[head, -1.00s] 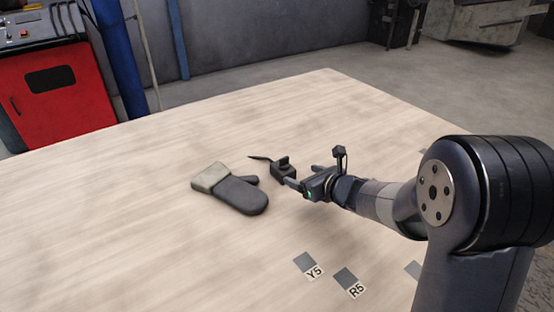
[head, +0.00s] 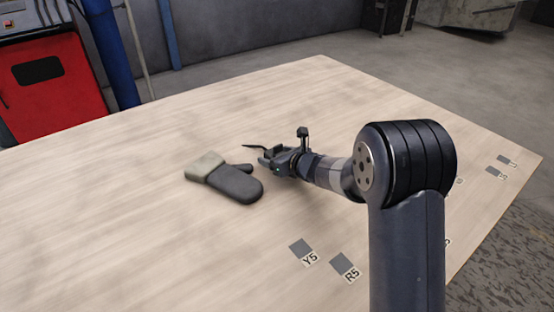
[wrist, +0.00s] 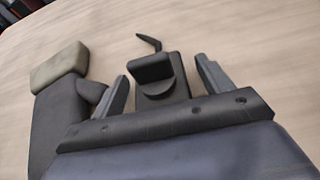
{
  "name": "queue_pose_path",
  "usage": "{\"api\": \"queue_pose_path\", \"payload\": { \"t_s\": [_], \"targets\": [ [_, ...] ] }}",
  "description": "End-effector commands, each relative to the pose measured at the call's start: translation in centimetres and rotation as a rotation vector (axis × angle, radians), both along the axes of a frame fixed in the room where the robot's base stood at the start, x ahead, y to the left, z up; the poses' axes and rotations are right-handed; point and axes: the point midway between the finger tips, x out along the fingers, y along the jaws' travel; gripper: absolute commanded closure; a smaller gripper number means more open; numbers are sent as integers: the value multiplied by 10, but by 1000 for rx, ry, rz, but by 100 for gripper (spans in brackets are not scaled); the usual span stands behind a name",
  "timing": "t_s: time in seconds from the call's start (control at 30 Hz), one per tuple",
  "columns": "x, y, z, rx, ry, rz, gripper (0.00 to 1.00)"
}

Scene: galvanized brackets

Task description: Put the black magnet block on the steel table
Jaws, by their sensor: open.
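The black magnet block (wrist: 158,72), a dark stepped block with a raised upright part, stands on the table in the wrist view. My gripper (wrist: 165,84) is open, with one finger on each side of the block and a gap showing at each side. A thin bent black piece (wrist: 150,43) sticks out behind the block; I cannot tell whether it is joined to it. In the head view my gripper (head: 267,156) is low over the table and hides most of the block. The table (head: 120,210) has a pale, wood-looking top; no steel table is clearly seen.
A dark grey mitten with a pale cuff (head: 225,178) lies close to the left of my gripper. Labelled grey squares, such as Y5 (head: 301,247) and R5 (head: 345,262), mark the table's near side. The left of the table is clear.

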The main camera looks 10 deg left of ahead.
Motion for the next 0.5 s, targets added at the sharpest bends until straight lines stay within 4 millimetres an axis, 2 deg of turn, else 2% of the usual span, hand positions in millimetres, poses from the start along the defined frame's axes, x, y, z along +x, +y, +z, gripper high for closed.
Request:
{"api": "queue_pose_path", "payload": {
  "t_s": [0.2,0.5],
  "targets": [
    [1,1,0,0,0,-1,25],
    [1,0,0,0,0,-1,49]
  ]
}}
